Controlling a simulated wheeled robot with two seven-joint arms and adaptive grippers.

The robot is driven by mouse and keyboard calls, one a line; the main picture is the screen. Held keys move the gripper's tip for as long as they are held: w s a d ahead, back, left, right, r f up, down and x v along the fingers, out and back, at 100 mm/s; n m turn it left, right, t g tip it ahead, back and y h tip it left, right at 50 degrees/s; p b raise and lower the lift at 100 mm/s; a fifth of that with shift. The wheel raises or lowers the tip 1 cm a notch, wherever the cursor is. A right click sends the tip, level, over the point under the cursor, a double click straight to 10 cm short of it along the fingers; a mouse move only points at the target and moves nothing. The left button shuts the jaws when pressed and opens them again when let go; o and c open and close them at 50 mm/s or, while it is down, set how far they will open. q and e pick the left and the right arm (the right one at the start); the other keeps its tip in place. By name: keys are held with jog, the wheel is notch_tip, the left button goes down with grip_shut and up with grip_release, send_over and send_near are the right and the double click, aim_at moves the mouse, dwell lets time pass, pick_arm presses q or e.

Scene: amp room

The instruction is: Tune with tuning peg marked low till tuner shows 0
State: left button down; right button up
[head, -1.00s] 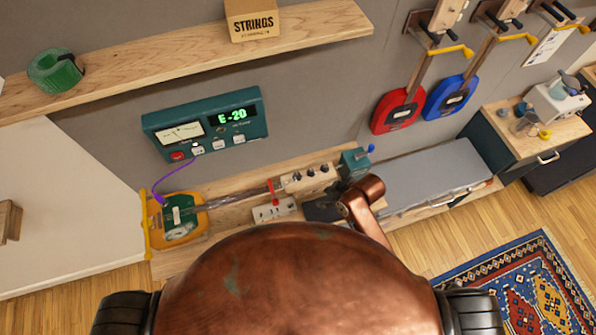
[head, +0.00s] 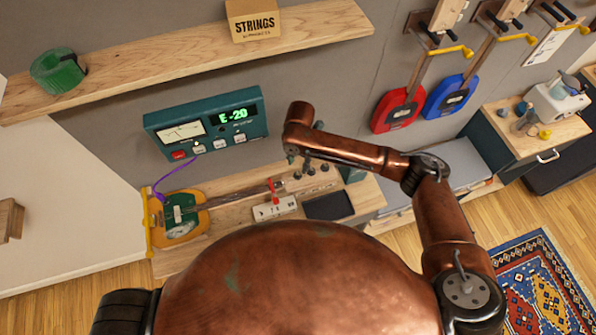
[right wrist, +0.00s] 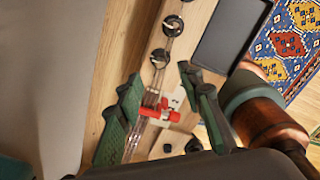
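The teal tuner (head: 205,128) on the wall shows green "E -20". A stringed instrument with a yellow and green body (head: 180,214) lies on the bench, its neck running right to a wooden headstock. Dark tuning pegs (right wrist: 160,58) stand on the headstock; I cannot read their markings. A red piece (right wrist: 152,110) sits across the strings and also shows in the head view (head: 276,190). My right gripper (right wrist: 165,105) is open and empty above the neck, fingers on either side of the strings in the wrist picture. Its fingers are small and partly hidden in the head view. My left gripper is out of view.
A white power strip (head: 275,209) and a dark pad (head: 328,205) lie in front of the headstock. Red and blue instruments hang at the right.

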aim_at(298, 173)
notch_tip(298, 173, down, 7)
jog(key=shift+p, duration=0.4)
jog(key=shift+a, duration=0.1)
grip_shut()
